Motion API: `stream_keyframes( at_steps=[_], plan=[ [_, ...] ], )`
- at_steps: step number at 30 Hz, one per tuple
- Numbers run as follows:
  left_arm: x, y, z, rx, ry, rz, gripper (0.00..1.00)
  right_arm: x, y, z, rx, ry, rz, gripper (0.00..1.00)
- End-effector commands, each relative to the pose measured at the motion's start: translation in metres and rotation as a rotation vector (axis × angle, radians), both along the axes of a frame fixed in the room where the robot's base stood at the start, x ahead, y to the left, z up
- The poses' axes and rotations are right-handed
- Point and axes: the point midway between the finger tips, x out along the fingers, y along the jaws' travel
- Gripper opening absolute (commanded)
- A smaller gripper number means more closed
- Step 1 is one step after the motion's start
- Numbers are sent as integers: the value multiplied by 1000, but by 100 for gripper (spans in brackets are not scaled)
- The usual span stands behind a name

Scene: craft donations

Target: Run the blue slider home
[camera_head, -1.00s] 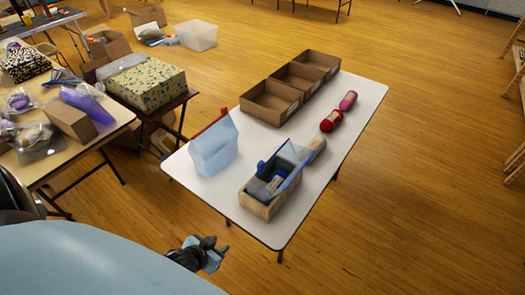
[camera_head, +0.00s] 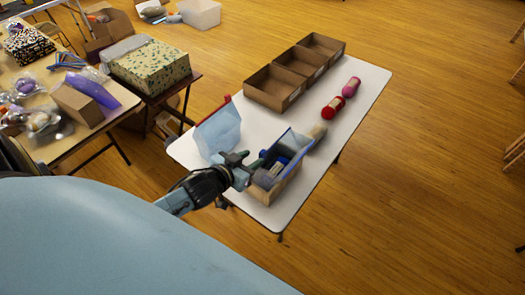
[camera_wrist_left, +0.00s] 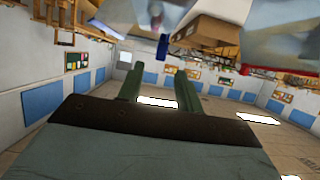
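A clear bluish pouch with a blue strip along its top edge (camera_head: 291,174) stands in a small wooden box (camera_head: 268,193) near the table's front. A small blue piece, seemingly the slider (camera_head: 262,154), sits at the strip's far left end. In the left wrist view a blue piece (camera_wrist_left: 163,46) shows beyond the fingertips. My left gripper (camera_head: 243,163) is beside the pouch's left side, partly hiding the box; contact cannot be told. In the left wrist view its two green fingers (camera_wrist_left: 159,86) are apart with nothing visible between them. My right gripper is not in view.
A pale blue pouch (camera_head: 218,130) with a red strip (camera_head: 212,110) stands just left of my gripper. Cardboard trays (camera_head: 276,90) line the white table's (camera_head: 372,91) back. Red (camera_head: 333,108) and pink (camera_head: 352,87) rolls lie at right.

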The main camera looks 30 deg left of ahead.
Motion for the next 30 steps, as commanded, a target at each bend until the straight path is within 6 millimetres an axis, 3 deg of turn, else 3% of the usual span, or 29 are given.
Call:
stream_keyframes(
  at_steps=[3, 10, 24, 30],
  plan=[
    [22, -2, -8, 0, -1, 1, 35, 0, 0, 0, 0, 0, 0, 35],
    [50, -4, -21, -1, -1, 0, 35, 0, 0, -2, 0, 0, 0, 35],
    [61, -5, -26, -1, 1, 0, 35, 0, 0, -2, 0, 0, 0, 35],
    [61, -5, -26, -1, 1, 0, 11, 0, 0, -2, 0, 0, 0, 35]
  ],
)
